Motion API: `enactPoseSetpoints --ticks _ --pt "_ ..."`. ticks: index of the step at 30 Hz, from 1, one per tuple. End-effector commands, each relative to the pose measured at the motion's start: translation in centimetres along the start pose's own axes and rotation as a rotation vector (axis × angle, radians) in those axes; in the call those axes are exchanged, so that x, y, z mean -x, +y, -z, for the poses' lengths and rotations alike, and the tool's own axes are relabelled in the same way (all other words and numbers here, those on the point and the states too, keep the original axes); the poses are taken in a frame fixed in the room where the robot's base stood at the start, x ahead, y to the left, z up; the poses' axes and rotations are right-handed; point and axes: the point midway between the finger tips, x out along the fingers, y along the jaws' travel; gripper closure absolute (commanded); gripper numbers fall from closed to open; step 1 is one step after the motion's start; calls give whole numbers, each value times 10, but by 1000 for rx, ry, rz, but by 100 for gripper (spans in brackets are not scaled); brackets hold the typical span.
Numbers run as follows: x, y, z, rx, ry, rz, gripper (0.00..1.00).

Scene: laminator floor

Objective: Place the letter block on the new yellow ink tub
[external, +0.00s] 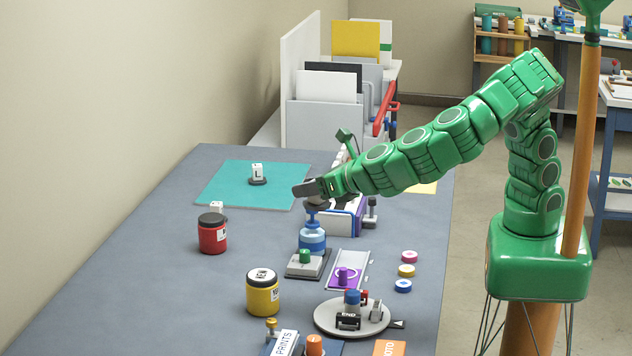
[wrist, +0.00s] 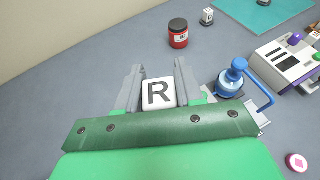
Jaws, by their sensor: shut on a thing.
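The white letter block (wrist: 158,94) marked R sits between the two grey fingers of my gripper (wrist: 157,88) in the wrist view, and the gripper is shut on it. In the external view my gripper (external: 305,190) is above the table, over the blue bottle's area, and the block in it cannot be made out. A yellow ink tub (external: 263,294) with a black lid and white label stands upright on the table, nearer the camera and left of my gripper. The wrist view does not show this tub.
A red tub (external: 213,235) stands at left, with another white block (external: 217,208) behind it. A block marked L (external: 257,172) is on the teal mat (external: 225,188). The blue bottle (external: 312,237) and a round grey tray (external: 330,318) stand right of the yellow tub.

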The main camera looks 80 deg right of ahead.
Motion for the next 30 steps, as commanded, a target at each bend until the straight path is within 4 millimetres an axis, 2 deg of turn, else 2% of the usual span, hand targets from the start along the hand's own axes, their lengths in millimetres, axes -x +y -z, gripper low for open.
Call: enactPoseSetpoints --ticks 5,30 --pt "5 1 6 -6 -1 18 100" --pt "-58 77 26 -7 -1 17 100"
